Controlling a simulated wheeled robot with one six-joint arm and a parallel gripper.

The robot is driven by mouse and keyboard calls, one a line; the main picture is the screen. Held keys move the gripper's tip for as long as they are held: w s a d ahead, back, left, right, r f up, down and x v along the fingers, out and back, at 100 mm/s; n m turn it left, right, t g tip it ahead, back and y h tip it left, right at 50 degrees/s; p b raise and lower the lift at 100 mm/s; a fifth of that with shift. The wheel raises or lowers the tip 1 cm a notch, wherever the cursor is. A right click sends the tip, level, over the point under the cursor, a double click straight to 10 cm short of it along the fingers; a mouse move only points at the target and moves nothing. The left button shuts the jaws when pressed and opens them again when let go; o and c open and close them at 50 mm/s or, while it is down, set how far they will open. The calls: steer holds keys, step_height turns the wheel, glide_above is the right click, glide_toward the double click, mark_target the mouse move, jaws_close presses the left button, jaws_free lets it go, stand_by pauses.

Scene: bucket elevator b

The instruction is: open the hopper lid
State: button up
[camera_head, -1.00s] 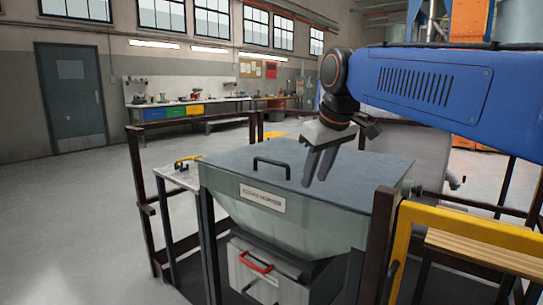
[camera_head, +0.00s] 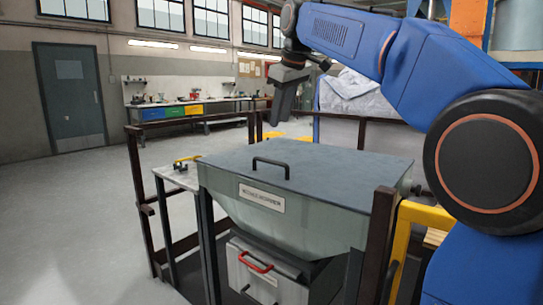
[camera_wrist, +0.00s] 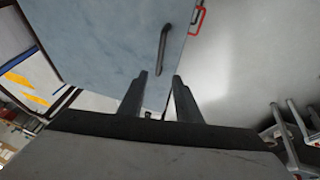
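The hopper lid (camera_head: 325,172) is a flat grey plate lying shut on top of the hopper (camera_head: 290,214). Its black bar handle (camera_head: 271,163) stands near the front edge. In the wrist view the lid (camera_wrist: 105,35) fills the upper left and the handle (camera_wrist: 164,48) lies beyond my fingertips. My gripper (camera_head: 281,122) is above and behind the lid, pointing down, apart from the handle. In the wrist view my gripper (camera_wrist: 160,75) has its two fingers apart with nothing between them.
A box with a red handle (camera_head: 256,263) sits under the hopper. A side table with a yellow-handled clamp (camera_head: 187,160) stands at the left. Dark railing posts (camera_head: 379,245) and a yellow rail (camera_head: 415,218) flank the hopper. The floor at left is clear.

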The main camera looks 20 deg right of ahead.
mark_target(272, 161)
steer(key=x, duration=1.5)
steer(key=shift+d, duration=0.1)
jaws_close()
